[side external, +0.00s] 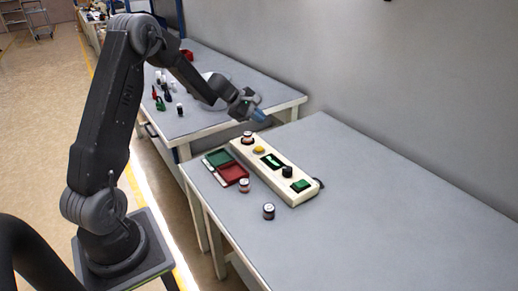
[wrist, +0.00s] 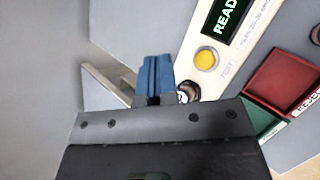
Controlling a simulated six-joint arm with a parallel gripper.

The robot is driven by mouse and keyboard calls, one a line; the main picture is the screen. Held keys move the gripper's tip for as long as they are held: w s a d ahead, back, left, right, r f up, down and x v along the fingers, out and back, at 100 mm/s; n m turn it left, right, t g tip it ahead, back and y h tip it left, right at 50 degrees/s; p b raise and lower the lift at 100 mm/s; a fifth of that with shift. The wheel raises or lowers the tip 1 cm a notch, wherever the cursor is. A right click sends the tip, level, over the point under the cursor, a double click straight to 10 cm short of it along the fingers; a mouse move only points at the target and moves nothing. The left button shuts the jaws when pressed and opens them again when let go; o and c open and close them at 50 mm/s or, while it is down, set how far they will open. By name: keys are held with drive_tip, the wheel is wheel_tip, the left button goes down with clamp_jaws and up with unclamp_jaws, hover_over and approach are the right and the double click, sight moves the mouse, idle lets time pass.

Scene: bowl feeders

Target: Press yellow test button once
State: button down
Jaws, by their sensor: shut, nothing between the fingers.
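The yellow test button (side external: 259,149) sits on the cream control panel (side external: 273,168) near its far end. In the wrist view the yellow button (wrist: 206,58) shows uncovered, with the word TEST printed beside it. My gripper (side external: 260,115) is shut and empty, with blue fingertips, and is held above the far end of the panel. In the wrist view my gripper (wrist: 155,73) appears left of the button and apart from it. The panel display (wrist: 226,17) shows green letters reading READ, cut off by the frame edge.
A small jar (side external: 247,138) stands at the panel's far end, close to the button. The panel also has a black knob (side external: 287,171) and a green switch (side external: 301,185). Green (side external: 218,158) and red (side external: 233,173) trays lie beside it. The table's right side is clear.

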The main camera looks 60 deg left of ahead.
sight(258, 149)
drive_tip(key=shift+f, duration=0.1)
drive_tip(key=shift+f, duration=4.3)
drive_tip(key=shift+f, duration=0.15)
drive_tip(key=shift+f, duration=0.3)
drive_tip(key=shift+f, duration=0.5)
drive_tip(key=shift+r, duration=0.95)
drive_tip(key=shift+r, duration=0.1)
